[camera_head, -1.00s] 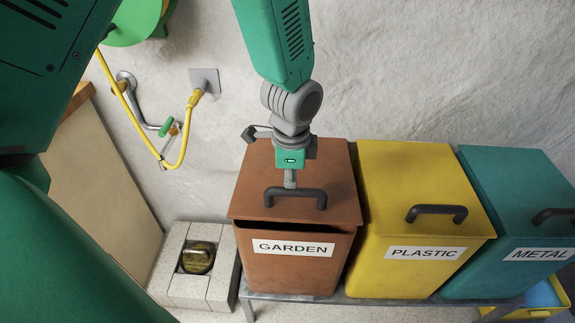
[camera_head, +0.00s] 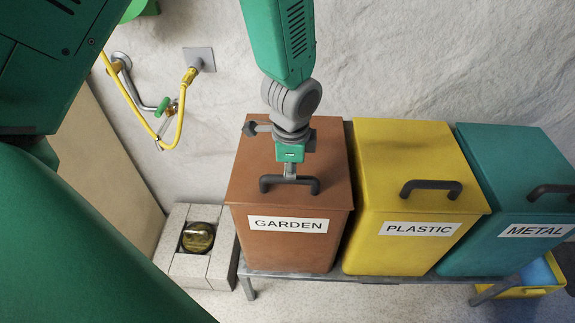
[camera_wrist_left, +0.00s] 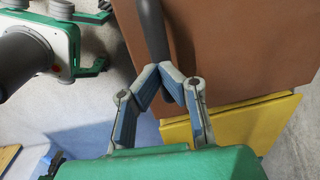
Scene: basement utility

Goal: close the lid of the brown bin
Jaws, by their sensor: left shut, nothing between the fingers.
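The brown bin (camera_head: 290,245), labelled GARDEN, stands at the left of a row of bins. Its lid (camera_head: 325,165) lies down on the rim, with no dark gap along the front. The lid has a dark handle (camera_head: 267,184), which also shows in the left wrist view (camera_wrist_left: 152,30). My left gripper (camera_head: 290,174) points down over the front part of the lid, at the handle. In the left wrist view its fingertips (camera_wrist_left: 166,72) meet beside the handle, with nothing held. I cannot tell whether they touch the handle. My right gripper is not in view.
A yellow PLASTIC bin (camera_head: 405,250) and a teal METAL bin (camera_head: 500,190) stand to the right, both lids down. The bins share a low metal bench (camera_head: 385,279). Pale blocks (camera_head: 187,265) lie at the left, below a wall tap with a yellow hose (camera_head: 181,115).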

